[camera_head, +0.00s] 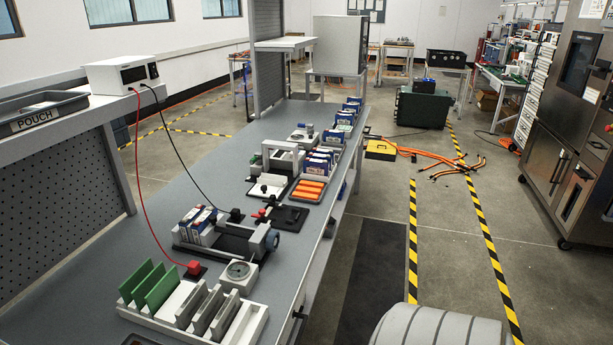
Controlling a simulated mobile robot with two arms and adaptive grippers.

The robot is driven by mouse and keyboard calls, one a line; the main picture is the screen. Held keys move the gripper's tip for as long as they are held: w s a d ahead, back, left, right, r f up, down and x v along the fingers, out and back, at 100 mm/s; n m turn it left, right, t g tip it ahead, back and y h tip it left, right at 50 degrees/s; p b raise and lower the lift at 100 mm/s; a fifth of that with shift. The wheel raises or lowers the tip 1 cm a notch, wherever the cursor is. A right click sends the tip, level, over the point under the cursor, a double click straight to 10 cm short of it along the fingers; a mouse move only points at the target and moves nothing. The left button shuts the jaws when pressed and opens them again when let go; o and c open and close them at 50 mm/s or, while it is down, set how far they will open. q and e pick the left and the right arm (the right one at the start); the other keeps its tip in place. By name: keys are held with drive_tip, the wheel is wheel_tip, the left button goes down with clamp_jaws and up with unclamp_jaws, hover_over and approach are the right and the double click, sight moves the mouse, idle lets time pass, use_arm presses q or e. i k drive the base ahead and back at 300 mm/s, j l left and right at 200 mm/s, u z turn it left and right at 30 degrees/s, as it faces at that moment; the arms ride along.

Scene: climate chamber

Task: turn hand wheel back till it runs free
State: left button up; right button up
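The hand wheel (272,240) is a small blue-grey round knob. It sits at the right end of a grey clamp fixture (190,238) on the long grey bench. Several blue-and-white cells (198,219) stand upright at the fixture's left part. A dark gap shows between them and the wheel end. I cannot tell how tight the clamp is. Neither of my grippers is in view.
In front of the fixture are a white slotted rack (240,325) with green plates and a round gauge (238,270). Red and black leads run from a white meter (121,74) to the bench. Behind stand an orange-filled tray (309,190) and blue boxes.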

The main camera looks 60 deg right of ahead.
sight(273, 238)
drive_tip(key=l, duration=0.9)
drive_tip(key=k+l, duration=0.1)
drive_tip(key=l, duration=0.8)
drive_tip(key=k+l, duration=0.1)
drive_tip(key=l, duration=0.8)
